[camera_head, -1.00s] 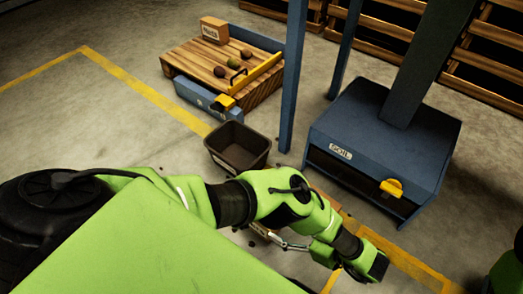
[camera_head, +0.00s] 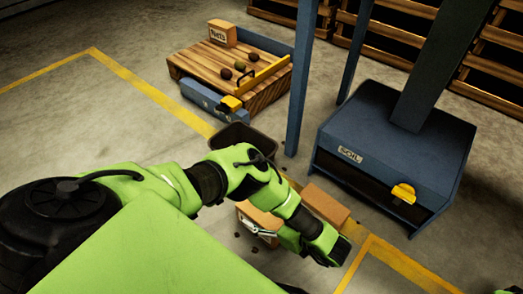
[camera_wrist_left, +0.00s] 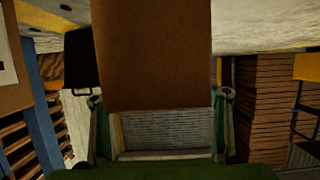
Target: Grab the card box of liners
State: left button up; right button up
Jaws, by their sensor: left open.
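A brown cardboard box (camera_head: 256,213) stands on the floor below the middle of the head view, partly behind my left arm. A second plain cardboard box (camera_head: 325,205) lies to its right, behind my forearm. I cannot read liners on either. My left gripper (camera_head: 262,232) is at the near side of the first box. In the left wrist view, a plain brown box face (camera_wrist_left: 155,55) fills the upper middle, ahead of the open fingers (camera_wrist_left: 160,105). I cannot tell whether they touch it.
A dark bin (camera_head: 243,138) stands just behind the boxes. A blue SOIL machine (camera_head: 395,150) is to the right, beside blue posts (camera_head: 301,80). A wooden platform (camera_head: 205,65) holds a Nets box (camera_head: 222,33) and several potatoes. Dark crumbs lie on the floor near the gripper.

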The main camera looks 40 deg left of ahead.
pick_arm(q)
jog(key=c, duration=1.9)
jog(key=shift+r, duration=0.15)
